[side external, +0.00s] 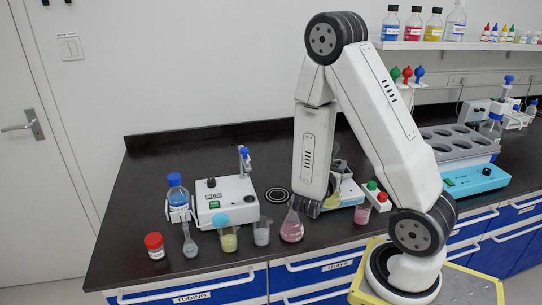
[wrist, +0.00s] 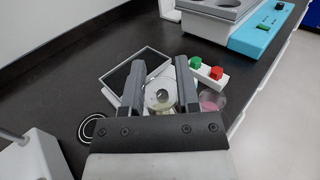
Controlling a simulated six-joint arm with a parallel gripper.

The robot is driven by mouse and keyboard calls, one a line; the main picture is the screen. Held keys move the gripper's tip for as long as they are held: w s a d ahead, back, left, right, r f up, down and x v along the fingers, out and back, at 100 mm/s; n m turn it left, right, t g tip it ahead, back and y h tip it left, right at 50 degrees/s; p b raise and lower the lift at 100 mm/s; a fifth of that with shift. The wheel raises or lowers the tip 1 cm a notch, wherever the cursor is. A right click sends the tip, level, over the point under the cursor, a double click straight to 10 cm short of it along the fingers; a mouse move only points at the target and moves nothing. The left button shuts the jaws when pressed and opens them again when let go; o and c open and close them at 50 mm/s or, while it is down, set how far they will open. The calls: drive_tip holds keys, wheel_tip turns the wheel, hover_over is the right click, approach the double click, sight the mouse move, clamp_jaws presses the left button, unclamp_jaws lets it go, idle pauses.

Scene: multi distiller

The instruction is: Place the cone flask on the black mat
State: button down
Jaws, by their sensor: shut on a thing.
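The cone flask (wrist: 159,98) is between my gripper's two fingers. My gripper (wrist: 159,72) is shut on it, and its round mouth faces the wrist camera. In the side view the flask (side external: 332,199) shows a yellowish content, partly hidden behind my arm. It is at the white device with a dark top plate (wrist: 121,78); I cannot tell whether it touches it. The round black mat (side external: 277,194) with white rings lies bare on the bench, left of my arm. It also shows in the wrist view (wrist: 90,127), at the lower left of the gripper.
A flask with pink liquid (side external: 292,228) stands in front of the mat. A pink beaker (side external: 362,214) and a green-and-red button box (side external: 376,196) are right of my gripper. A white stirrer device (side external: 226,202) stands left of the mat. Several vessels line the bench's front left.

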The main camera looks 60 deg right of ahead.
drive_tip(key=shift+w, duration=0.1)
drive_tip(key=w+r+n+t+y, duration=0.1)
drive_tip(key=w+r+n+t, duration=0.35)
drive_tip(key=w+t, duration=0.3)
drive_tip(key=w+d+f, duration=0.6)
drive_tip(key=w+f, duration=0.4)
drive_tip(key=w, duration=0.2)
drive_tip(key=shift+w+f+g, duration=0.15)
drive_tip(key=shift+g, duration=0.2)
idle(0.4)
drive_tip(key=shift+w+d+f, duration=0.1)
drive_tip(key=shift+w+f, duration=0.05)
drive_tip(key=shift+f, duration=0.75)
drive_tip(key=shift+w+f, duration=0.1)
drive_tip(key=shift+f, duration=0.8)
drive_tip(key=shift+f, duration=0.2)
